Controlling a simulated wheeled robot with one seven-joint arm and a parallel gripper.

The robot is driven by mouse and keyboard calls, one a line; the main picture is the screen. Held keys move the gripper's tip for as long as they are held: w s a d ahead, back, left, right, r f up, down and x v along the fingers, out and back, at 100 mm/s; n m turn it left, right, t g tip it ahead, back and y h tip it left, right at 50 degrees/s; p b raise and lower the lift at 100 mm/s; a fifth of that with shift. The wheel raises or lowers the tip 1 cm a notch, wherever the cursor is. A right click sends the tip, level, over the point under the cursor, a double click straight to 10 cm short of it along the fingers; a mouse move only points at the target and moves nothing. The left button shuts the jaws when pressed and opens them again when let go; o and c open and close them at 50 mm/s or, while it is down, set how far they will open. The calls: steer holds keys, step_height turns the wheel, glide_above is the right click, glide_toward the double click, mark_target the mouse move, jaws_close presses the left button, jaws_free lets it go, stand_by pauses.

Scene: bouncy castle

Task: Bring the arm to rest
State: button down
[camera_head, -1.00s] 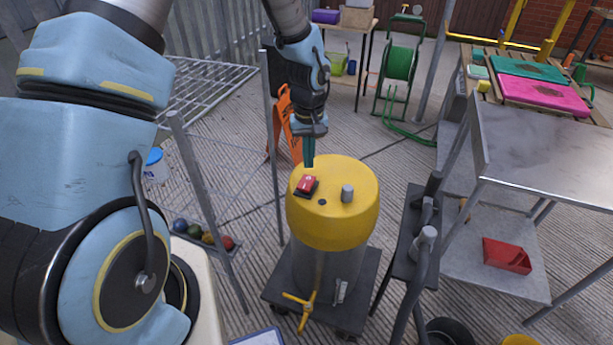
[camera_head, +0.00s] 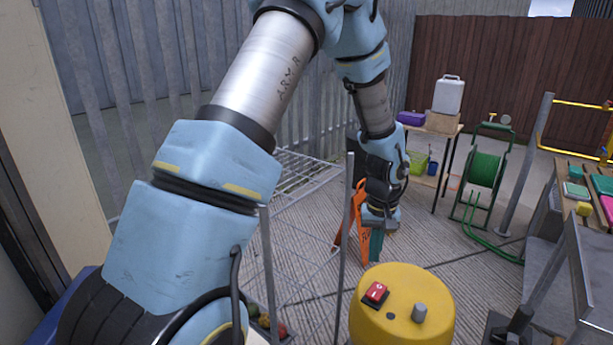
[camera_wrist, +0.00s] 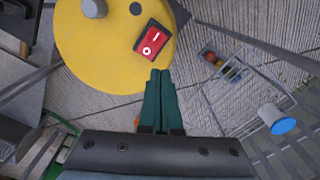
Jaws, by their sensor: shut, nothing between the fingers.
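My gripper (camera_head: 376,243) hangs pointing down from my blue and silver arm, beyond and above the yellow-topped machine (camera_head: 400,312). Its green fingers are shut together with nothing between them. They also show in the wrist view (camera_wrist: 159,95), with the tips near the edge of the yellow top. A red rocker switch (camera_head: 375,292) with white marks sits on that top, and it also shows in the wrist view (camera_wrist: 151,40). The gripper is apart from the switch. A grey knob (camera_head: 419,312) stands beside the switch.
An orange sign (camera_head: 352,235) stands just behind my gripper. Metal posts (camera_head: 347,230) rise left of the machine. A green hose reel (camera_head: 484,168) and a table with a white container (camera_head: 449,95) are farther back. A metal bench (camera_head: 575,262) stands at right.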

steer(key=w+a+r, duration=0.1)
steer(key=a+r, duration=0.3)
steer(key=a, duration=0.3)
steer(key=a+r, duration=0.4)
steer(key=a, duration=0.4)
steer(key=s+a+r, duration=0.2)
steer(key=s+a, duration=0.1)
steer(key=a, duration=0.3)
steer(key=s+a+r+n+t, duration=0.1)
steer(key=s+a+r, duration=0.2)
steer(key=a, duration=0.4)
steer(key=shift+r+t, duration=0.2)
steer(key=shift+t, duration=0.1)
steer(key=shift+w+d+n, duration=0.15)
steer(key=shift+n, duration=0.15)
steer(key=w+d+f+n, duration=0.1)
steer(key=d+f+n, duration=0.1)
steer(key=d, duration=0.8)
steer(key=w+d+f+n+g+p, duration=0.1)
steer(key=d+f+n, duration=0.2)
steer(key=d, duration=0.6)
steer(key=w+d+f+n+p, duration=0.1)
steer(key=d+n, duration=0.4)
steer(key=d, duration=0.5)
steer(key=shift+w+d+f, duration=0.35)
steer(key=shift+f, duration=0.35)
